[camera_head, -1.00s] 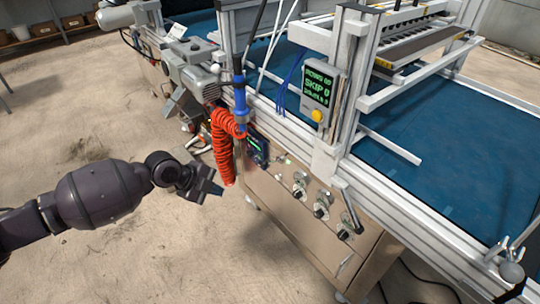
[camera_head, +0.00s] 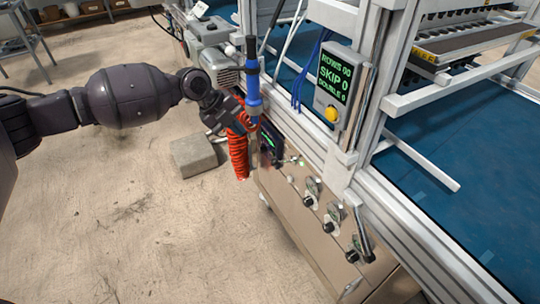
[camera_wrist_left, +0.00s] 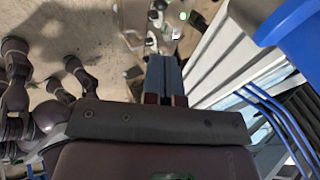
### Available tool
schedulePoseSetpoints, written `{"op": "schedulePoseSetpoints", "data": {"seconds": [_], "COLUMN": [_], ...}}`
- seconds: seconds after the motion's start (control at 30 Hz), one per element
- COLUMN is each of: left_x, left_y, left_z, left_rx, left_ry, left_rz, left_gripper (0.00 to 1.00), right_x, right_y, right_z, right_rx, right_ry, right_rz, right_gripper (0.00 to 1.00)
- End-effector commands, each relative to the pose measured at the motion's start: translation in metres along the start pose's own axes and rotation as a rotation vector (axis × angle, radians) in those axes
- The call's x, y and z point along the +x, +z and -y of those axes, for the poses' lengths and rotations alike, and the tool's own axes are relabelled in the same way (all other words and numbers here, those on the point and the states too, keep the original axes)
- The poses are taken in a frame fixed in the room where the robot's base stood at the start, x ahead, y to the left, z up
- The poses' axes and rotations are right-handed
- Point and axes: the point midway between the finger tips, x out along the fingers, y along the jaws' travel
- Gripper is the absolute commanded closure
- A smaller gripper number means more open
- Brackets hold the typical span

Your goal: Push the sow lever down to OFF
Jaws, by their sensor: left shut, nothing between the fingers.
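A small fitting with a green lamp (camera_head: 291,179) is nearer the gripper. Labels are too small to read, so I cannot tell which is the sow lever. My right gripper is out of view.
The red coiled hose (camera_head: 238,155) hangs under a blue-handled tool (camera_head: 252,90) close to the gripper. A grey screen box (camera_head: 333,85) reads SKIP 0. A blue belt (camera_head: 455,200) lies beyond the white frame. The floor on the left is mostly clear, with a grey block (camera_head: 194,155).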

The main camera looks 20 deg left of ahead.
Motion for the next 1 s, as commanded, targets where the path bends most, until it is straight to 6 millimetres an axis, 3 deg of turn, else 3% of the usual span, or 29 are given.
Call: {"op": "schedulePoseSetpoints", "data": {"seconds": [0.17, 0.33, 1.0], "left_x": [0.001, 0.014, 0.125], "left_y": [0.0, 0.0, 0.0], "left_z": [0.0, -0.001, -0.003], "left_rx": [-0.001, -0.002, -0.003], "left_ry": [-0.001, 0.001, 0.003], "left_rz": [-0.001, -0.003, -0.003], "left_gripper": [1.0, 1.0, 1.0], "right_x": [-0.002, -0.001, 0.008], "right_y": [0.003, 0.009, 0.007], "right_z": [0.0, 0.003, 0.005], "right_rx": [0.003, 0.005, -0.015], "right_ry": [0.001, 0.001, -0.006], "right_rz": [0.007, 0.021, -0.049], "right_gripper": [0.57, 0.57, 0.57]}}
